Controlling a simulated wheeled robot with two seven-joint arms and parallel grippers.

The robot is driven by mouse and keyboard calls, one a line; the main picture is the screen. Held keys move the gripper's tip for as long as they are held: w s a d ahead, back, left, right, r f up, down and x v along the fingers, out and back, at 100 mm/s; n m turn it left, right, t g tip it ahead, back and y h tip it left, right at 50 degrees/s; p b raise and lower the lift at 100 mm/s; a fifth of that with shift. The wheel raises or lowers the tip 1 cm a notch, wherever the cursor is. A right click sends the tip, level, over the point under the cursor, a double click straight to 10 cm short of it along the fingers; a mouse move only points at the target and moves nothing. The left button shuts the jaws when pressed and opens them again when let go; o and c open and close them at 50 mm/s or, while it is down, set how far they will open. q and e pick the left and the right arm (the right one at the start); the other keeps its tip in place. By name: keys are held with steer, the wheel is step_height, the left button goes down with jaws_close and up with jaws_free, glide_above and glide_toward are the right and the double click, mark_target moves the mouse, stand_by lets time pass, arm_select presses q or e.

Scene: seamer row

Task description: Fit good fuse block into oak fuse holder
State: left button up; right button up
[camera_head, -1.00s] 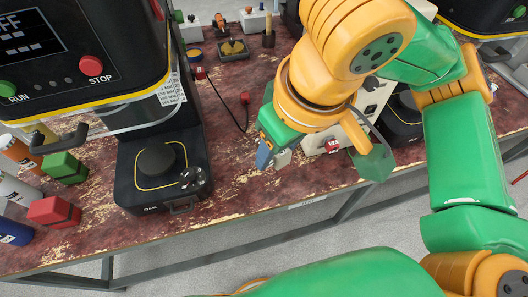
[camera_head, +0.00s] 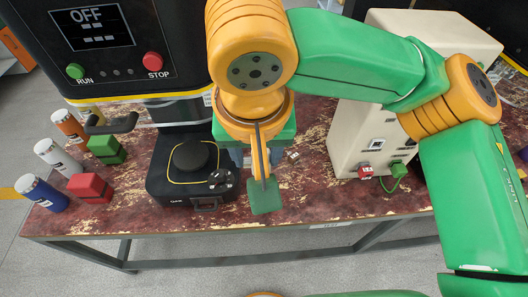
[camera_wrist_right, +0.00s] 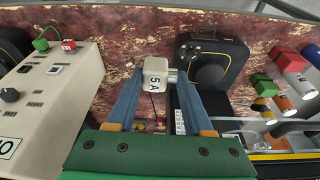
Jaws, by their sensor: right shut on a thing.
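My right gripper (camera_wrist_right: 158,76) is shut on a pale fuse block (camera_wrist_right: 154,82) marked "5 A", held between the fingertips in the right wrist view. I cannot tell whether that recess is the fuse holder. My left gripper is not in view.
A cream box (camera_head: 350,135) with a red plug (camera_head: 365,171) and a green plug (camera_head: 398,170) stands to the right. A small pale piece (camera_head: 292,156) lies between. Red (camera_head: 90,187) and green (camera_head: 106,149) blocks and several cans stand left. The machine's display reads OFF.

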steer(key=shift+d+f+n, duration=0.1)
steer(key=shift+f+n, duration=0.2)
steer(key=shift+n, duration=0.2)
steer(key=s+d+f+n+g+y, duration=0.1)
steer(key=d+f+n, duration=0.1)
steer(key=n, duration=0.6)
steer(key=s+d+f+n+g+y, duration=0.1)
steer(key=f+n, duration=0.3)
steer(key=n, duration=0.4)
steer(key=shift+d+g+y, duration=0.35)
steer(key=shift+g+y, duration=0.15)
steer(key=shift+y, duration=0.1)
